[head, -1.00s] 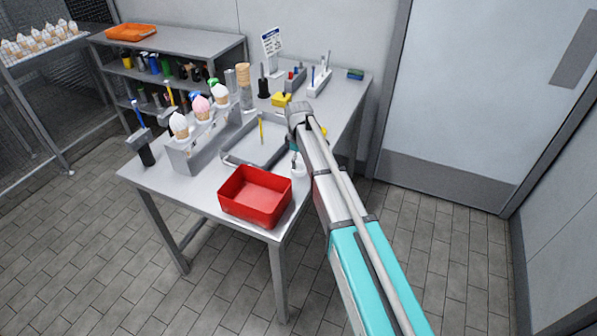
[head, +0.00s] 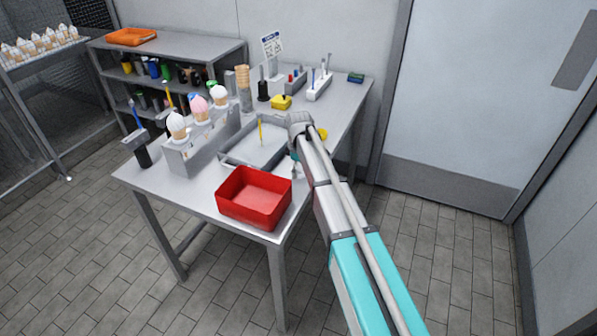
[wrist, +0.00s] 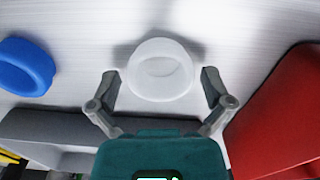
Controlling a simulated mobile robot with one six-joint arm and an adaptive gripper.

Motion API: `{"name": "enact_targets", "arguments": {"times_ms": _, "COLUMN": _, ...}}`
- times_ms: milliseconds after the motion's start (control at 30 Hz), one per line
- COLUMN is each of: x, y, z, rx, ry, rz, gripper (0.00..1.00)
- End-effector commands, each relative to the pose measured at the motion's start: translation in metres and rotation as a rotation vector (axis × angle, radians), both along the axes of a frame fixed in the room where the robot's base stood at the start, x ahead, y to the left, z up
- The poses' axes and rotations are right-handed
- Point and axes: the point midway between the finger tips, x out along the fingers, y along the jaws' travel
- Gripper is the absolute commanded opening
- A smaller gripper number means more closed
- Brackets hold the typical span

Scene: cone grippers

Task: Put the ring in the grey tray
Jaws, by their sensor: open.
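In the wrist view, my gripper (wrist: 160,82) is open, with its fingers on either side of a round white piece (wrist: 160,72) with a shallow oval hollow. No grip on it shows. A blue ring-shaped piece (wrist: 27,66) lies on the table to the left. I cannot tell for sure which piece is the ring. The grey tray (head: 236,158) lies on the table behind the red bin, with a yellow stick standing in it; its grey wall (wrist: 50,125) shows at lower left in the wrist view. In the head view, my arm hides most of the gripper.
A red bin (head: 232,203) stands at the table's front corner, close to my gripper's right in the wrist view (wrist: 285,115). A grey cone holder (head: 195,150) with ice cream cones is left of the tray.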

Motion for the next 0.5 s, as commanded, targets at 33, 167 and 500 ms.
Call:
{"name": "enact_targets", "arguments": {"times_ms": 33, "x": 0.0, "y": -0.0001, "z": 0.0, "rx": 0.0, "ry": 0.0, "rz": 0.0, "gripper": 1.0}}
{"name": "enact_targets", "arguments": {"times_ms": 167, "x": 0.0, "y": -0.0001, "z": 0.0, "rx": 0.0, "ry": 0.0, "rz": 0.0, "gripper": 1.0}}
{"name": "enact_targets", "arguments": {"times_ms": 500, "x": 0.0, "y": -0.0003, "z": 0.0, "rx": 0.0, "ry": 0.0, "rz": 0.0, "gripper": 0.53}}
